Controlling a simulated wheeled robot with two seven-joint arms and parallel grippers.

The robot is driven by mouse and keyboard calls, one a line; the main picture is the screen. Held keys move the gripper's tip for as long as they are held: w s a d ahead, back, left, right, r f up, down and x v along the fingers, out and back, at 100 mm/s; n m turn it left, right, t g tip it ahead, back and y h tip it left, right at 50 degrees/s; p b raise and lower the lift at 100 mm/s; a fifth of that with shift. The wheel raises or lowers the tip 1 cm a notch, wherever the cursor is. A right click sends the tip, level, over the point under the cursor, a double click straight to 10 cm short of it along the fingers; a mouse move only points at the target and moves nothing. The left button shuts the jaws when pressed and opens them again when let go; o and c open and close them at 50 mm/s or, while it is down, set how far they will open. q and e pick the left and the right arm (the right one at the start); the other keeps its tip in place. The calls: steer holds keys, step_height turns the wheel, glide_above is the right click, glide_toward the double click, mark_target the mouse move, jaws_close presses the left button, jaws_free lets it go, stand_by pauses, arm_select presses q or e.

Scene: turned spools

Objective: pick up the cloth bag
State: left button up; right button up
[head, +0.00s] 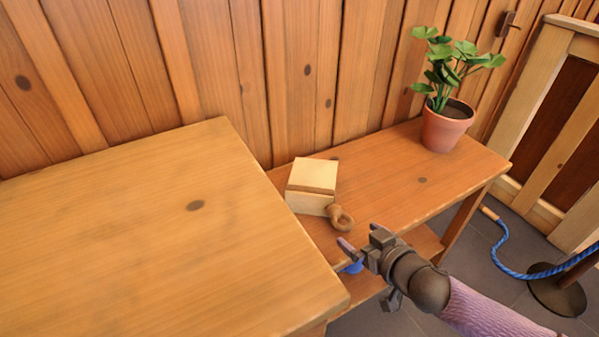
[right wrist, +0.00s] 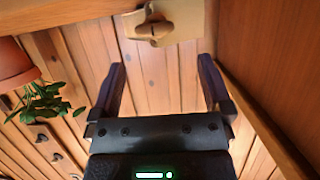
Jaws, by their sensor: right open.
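A small, rounded brown thing with a dark opening or fold, seemingly the cloth bag (head: 341,218), lies on the lower wooden bench, against the near right corner of a cream box (head: 311,174). In the right wrist view the bag (right wrist: 152,31) shows at the top, in front of the box (right wrist: 186,50). My right gripper (head: 344,256) is open and empty, apart from the bag and on its near side. In the right wrist view the bag is beyond the open fingers (right wrist: 161,65), roughly between their lines. My left gripper is not in view.
A higher wooden table (head: 150,230) fills the left, its edge close to my right gripper. A potted plant (head: 447,128) stands at the bench's right end. The bench (head: 400,185) is clear between box and pot. A plank wall stands behind. A blue rope (head: 510,268) hangs at right.

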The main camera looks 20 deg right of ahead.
mark_target(339, 216)
steer(key=b+x, duration=0.2)
steer(key=x, duration=0.1)
steer(key=b+x, duration=0.2)
steer(key=f+b+x, duration=0.1)
steer(key=b+x, duration=0.1)
steer(key=x, duration=0.1)
steer(key=shift+w+d+f+b, duration=0.1)
steer(key=shift+d+f+b, duration=0.05)
steer(key=shift+d+b, duration=0.25)
steer(key=shift+w+a, duration=0.1)
steer(key=shift+w, duration=0.4)
steer(key=shift+r, duration=0.2)
steer(key=shift+c, duration=1.2)
steer(key=c, duration=1)
jaws_close()
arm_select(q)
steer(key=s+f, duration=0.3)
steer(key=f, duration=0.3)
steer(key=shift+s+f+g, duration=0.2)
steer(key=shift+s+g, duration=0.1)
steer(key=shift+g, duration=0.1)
